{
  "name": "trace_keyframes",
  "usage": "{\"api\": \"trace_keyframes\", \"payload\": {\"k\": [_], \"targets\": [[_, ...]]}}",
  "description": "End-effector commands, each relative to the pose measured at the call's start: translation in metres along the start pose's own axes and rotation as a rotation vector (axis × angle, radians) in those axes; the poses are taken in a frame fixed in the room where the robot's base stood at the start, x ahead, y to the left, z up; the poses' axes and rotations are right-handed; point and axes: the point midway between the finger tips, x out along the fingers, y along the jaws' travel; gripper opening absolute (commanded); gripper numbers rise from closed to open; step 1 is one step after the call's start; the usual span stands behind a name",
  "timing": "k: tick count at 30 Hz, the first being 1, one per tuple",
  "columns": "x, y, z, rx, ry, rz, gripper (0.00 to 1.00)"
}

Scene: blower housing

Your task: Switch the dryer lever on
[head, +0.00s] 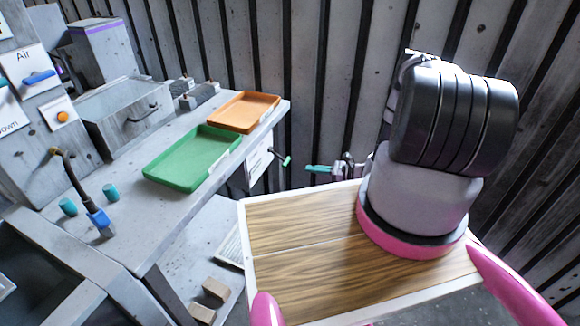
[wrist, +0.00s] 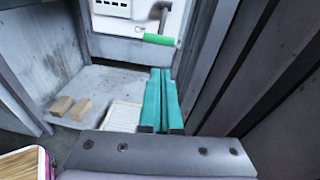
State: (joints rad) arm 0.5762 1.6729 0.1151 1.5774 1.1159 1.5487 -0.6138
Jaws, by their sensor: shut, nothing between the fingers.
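A lever with a green handle (head: 286,161) sticks out from a white labelled panel (head: 259,158) on the end of the workbench; the label is too small to read in the head view. In the wrist view the green handle (wrist: 159,39) lies nearly level, on a metal arm at the panel's lower right. My gripper (head: 308,168) has teal fingers, shut together and empty. In the head view they are just right of the handle, apart from it. In the wrist view my gripper (wrist: 161,71) points toward the panel, with its tips below the handle.
A green tray (head: 192,158) and an orange tray (head: 247,111) lie on the workbench. A blue lever (head: 38,77) labelled "Air" is at far left. Wooden blocks (wrist: 70,107) lie on a lower surface. A ribbed wall (wrist: 225,70) stands close right of my fingers.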

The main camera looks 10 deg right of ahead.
Motion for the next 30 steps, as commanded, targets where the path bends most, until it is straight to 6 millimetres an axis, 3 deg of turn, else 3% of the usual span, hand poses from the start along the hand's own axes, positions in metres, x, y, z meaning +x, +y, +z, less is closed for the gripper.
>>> {"api": "trace_keyframes", "payload": {"k": [3,6,20,25,30], "targets": [[0.0,0.011,-0.023,0.04,-0.009,-0.044,0.0],[-0.001,0.015,-0.032,0.054,-0.012,-0.064,0.0],[0.002,0.016,-0.034,0.059,-0.013,-0.069,0.0],[0.022,0.015,-0.034,0.058,-0.013,-0.066,0.0],[0.058,0.013,-0.033,0.058,-0.014,-0.065,0.0]]}}
